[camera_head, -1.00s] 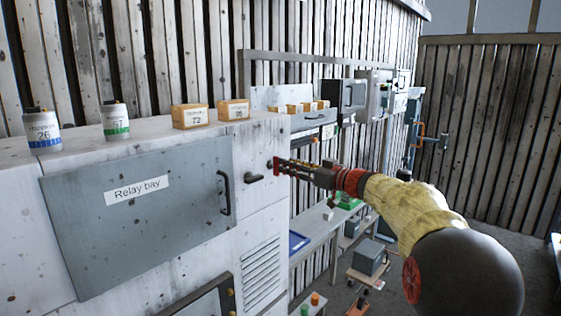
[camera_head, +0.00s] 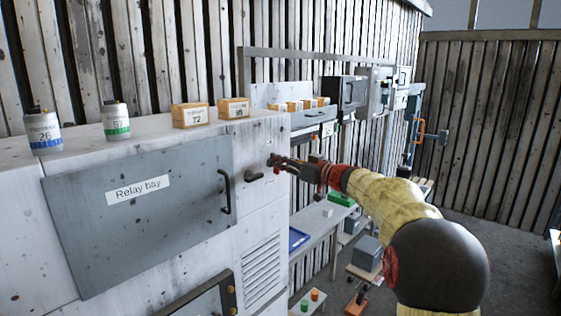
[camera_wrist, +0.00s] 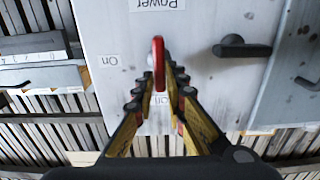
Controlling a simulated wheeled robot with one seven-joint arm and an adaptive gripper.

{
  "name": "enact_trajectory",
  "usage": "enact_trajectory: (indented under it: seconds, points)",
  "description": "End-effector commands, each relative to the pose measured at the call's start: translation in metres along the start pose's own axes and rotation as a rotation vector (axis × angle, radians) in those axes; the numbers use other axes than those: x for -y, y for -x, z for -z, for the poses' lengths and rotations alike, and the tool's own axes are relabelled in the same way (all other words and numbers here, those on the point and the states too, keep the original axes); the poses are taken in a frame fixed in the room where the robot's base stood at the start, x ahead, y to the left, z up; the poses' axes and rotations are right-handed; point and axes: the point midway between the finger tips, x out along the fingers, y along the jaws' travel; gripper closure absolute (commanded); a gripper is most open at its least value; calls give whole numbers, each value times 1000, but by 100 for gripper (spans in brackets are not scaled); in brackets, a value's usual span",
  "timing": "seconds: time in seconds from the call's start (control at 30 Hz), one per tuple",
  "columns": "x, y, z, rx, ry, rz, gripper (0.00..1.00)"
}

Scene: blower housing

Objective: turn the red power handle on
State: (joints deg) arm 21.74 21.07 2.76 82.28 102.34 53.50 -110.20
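The red power handle (camera_wrist: 158,63) is mounted on the pale cabinet panel below an upside-down "Power" label (camera_wrist: 158,4) in the wrist view. It runs up and down in that picture, its lower end toward the partly hidden "Off" label (camera_wrist: 162,99). The "On" label (camera_wrist: 110,61) is to its left. My gripper (camera_wrist: 162,74) has its fingers apart, one on each side of the handle; I cannot tell whether they touch it. In the head view my gripper (camera_head: 274,163) is at the cabinet's right part, mostly covering the handle.
A dark lever handle (camera_wrist: 242,48) sticks out right of the red handle in the wrist view. The Relay bay door (camera_head: 140,220) with its pull handle is left of my gripper in the head view. Boxes (camera_head: 191,115) stand on top. A bench (camera_head: 318,228) is beyond.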

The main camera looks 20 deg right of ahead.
Motion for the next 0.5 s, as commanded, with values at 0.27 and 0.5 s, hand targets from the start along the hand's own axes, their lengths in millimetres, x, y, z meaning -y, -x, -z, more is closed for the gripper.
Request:
enact_trajectory:
  seconds: [0.27,0.5]
  points:
    - [0,0,0,0,0,-1,100]
    - [0,0,0,0,0,-1,100]
